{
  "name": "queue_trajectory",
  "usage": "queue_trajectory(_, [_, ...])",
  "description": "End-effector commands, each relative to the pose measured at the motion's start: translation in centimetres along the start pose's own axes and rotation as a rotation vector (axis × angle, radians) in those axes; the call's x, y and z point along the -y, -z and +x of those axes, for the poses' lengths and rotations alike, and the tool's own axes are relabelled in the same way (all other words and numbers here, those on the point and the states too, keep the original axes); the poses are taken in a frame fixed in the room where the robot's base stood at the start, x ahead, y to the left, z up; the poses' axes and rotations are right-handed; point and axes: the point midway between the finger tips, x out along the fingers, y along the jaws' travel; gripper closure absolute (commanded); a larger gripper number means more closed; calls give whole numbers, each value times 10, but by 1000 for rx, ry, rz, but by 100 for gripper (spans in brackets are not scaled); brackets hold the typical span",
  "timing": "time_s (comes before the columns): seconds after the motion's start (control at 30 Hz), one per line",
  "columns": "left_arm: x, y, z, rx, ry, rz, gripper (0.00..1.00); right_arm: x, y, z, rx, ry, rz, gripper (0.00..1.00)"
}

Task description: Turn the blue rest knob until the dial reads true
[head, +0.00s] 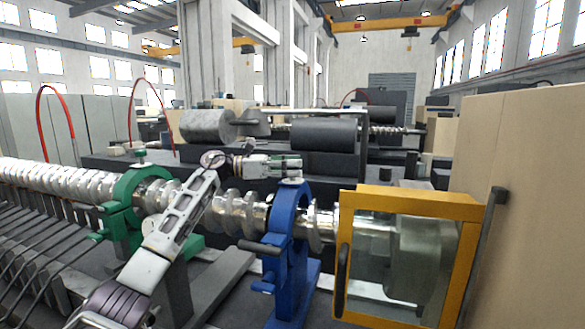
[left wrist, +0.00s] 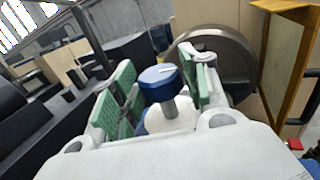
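The blue rest (head: 290,250) is a blue ring stand around the shiny crankshaft, right of centre in the head view. My left gripper (head: 292,165) is just above its top, pointing right. In the left wrist view the blue knob (left wrist: 158,78), with a pale mark on its top, stands on a short grey stem. My left gripper (left wrist: 162,62) has its green-padded fingers apart, one on each side of the knob. A narrow gap seems to show on each side; contact is hard to tell. I cannot make out the dial. My right gripper is not in view.
A green rest (head: 125,195) holds the shaft further left. A yellow-framed guard (head: 400,192) with a clear window stands close on the right. A dark handle (head: 258,246) sticks out from the blue rest. Dark machinery (head: 325,134) lies behind the gripper.

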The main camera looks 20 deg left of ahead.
Motion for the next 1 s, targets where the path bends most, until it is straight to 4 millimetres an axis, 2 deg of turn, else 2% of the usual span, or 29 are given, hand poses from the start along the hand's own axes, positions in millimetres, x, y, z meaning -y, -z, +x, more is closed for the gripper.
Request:
queue_trajectory(0.27, [0, 1, 1, -1, 1, -1, 42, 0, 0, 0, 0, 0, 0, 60])
queue_trajectory(0.37, [0, 1, 0, -1, 1, -1, 42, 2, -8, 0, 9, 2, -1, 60])
queue_trajectory(0.57, [0, 1, -6, -2, 0, -1, 42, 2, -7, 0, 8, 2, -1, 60])
queue_trajectory(0.77, [0, 1, -25, -2, -1, -1, 42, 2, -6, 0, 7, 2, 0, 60])
queue_trajectory(1.0, [0, 1, -59, -3, -1, -1, 42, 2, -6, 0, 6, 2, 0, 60])
